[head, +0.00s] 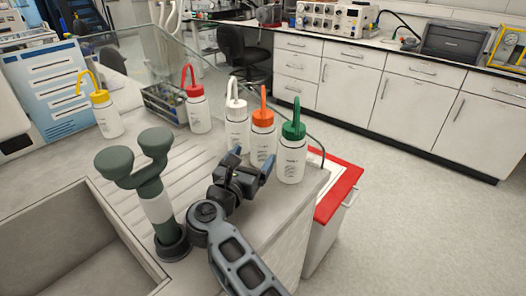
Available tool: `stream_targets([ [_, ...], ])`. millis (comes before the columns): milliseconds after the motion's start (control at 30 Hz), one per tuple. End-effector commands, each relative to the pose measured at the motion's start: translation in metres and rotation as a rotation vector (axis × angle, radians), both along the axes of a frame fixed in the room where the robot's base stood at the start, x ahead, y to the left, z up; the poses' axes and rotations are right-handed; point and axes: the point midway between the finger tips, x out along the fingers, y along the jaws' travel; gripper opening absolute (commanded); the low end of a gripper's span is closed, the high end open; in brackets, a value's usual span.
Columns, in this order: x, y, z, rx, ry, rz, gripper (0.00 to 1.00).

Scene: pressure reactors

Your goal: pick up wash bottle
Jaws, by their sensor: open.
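Several white wash bottles stand upright on the grey worktop (185,165). In the head view, the yellow-capped wash bottle (106,118) is at the far left and the red-capped wash bottle (198,110) stands right of it. The white-capped wash bottle (237,128), orange-capped wash bottle (262,140) and green-capped wash bottle (291,158) stand close together near the right edge. My gripper (252,158) is open and empty. Its fingers point at the orange-capped bottle, one on each side in the picture, and partly cover its lower body. I cannot tell whether they touch it.
A dark green tap-like fitting (160,200) stands left of my arm, beside a sink basin (75,235). A clear screen (160,50) runs behind the bottles. Open floor (400,200) lies beyond.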

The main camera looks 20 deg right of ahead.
Motion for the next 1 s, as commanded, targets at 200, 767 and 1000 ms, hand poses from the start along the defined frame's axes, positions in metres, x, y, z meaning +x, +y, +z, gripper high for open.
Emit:
stream_targets([
  [200, 0.012, -0.012, -0.001, 0.001, -0.001, -0.002, 0.88],
  [767, 0.056, -0.052, -0.002, 0.0, 0.0, -0.001, 0.88],
  [1000, 0.058, -0.053, -0.001, 0.0, 0.0, 0.0, 0.87],
])
